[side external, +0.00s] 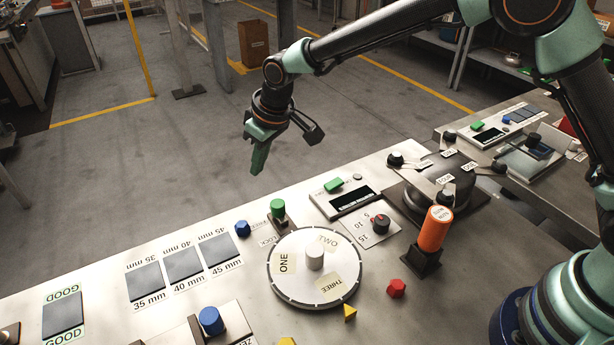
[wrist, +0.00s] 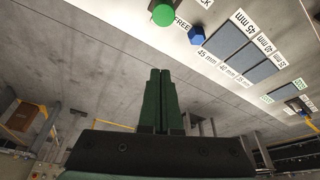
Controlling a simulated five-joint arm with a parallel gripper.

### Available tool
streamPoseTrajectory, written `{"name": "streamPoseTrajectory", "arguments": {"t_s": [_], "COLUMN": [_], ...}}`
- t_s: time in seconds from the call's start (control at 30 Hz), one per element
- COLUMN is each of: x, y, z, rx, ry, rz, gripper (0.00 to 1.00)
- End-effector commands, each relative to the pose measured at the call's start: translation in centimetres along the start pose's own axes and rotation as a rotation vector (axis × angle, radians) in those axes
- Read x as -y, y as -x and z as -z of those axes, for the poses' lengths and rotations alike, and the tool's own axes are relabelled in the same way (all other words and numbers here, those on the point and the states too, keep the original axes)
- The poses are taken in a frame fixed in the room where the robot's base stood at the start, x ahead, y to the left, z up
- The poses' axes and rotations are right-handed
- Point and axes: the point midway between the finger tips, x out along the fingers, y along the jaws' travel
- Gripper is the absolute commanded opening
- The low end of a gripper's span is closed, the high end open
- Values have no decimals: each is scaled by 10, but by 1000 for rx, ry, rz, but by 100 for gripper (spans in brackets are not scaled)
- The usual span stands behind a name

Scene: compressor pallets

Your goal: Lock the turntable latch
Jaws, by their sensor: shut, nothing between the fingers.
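The turntable (side external: 313,297) is a round white disc marked ONE, TWO and THREE with a white knob at its centre. A green-topped latch knob (side external: 278,209) stands on a small dark base at its back edge, beside a label partly reading LOCK. In the wrist view the green knob (wrist: 162,14) shows at the top edge, near the word FREE. My gripper (side external: 258,160) is shut and empty, pointing down in the air above and behind the latch, apart from it. Its green fingers (wrist: 160,100) are together in the wrist view.
A blue hexagonal piece (side external: 243,229) lies left of the latch. Grey size pads (side external: 183,265) lie farther left. A red piece (side external: 396,288) lies in front.

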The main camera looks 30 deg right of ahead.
Motion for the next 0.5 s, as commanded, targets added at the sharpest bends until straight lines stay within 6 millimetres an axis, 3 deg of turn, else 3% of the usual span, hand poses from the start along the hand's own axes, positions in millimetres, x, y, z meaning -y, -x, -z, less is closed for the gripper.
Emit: {"name": "streamPoseTrajectory", "arguments": {"t_s": [0.2,0.5], "x": [0,0], "y": [-40,-81], "z": [-1,-1], "rx": [3,3], "ry": [0,0], "rz": [0,0], "gripper": [0,0]}}
